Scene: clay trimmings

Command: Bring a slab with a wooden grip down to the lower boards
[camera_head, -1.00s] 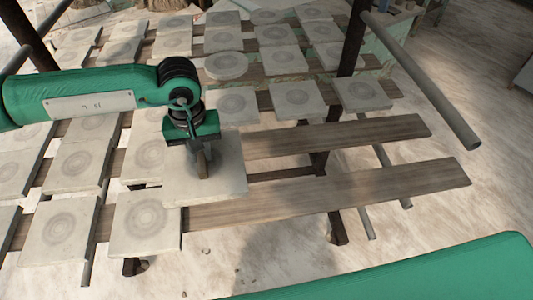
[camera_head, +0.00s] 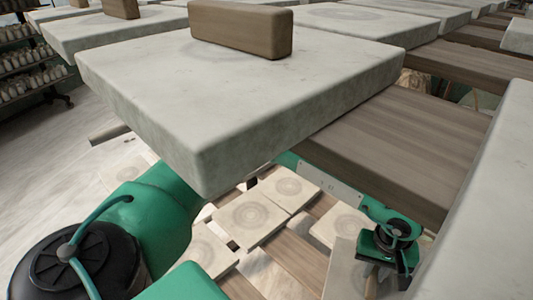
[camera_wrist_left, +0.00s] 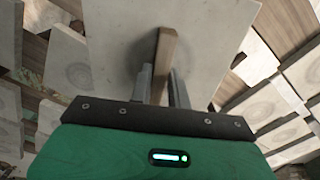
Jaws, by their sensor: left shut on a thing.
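My left gripper (camera_head: 376,278) is low at the right of the head view, below the upper boards. It is shut on the wooden grip (camera_wrist_left: 164,55) of a pale square slab (camera_wrist_left: 210,25), with one finger on each side in the left wrist view. This slab (camera_head: 344,268) also shows in the head view, near the lower boards (camera_head: 290,258); I cannot tell whether it touches them. Another slab (camera_head: 250,100) with a wooden grip (camera_head: 240,30) sits large and close on an upper board (camera_head: 420,140). My right gripper is out of view.
More slabs fill the upper boards behind, some with wooden grips (camera_head: 121,8). A slab edge (camera_head: 490,220) stands close at the right. Slabs with ring marks (camera_head: 252,215) lie on the lower boards. A shelf of small pots (camera_head: 25,75) is at the far left.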

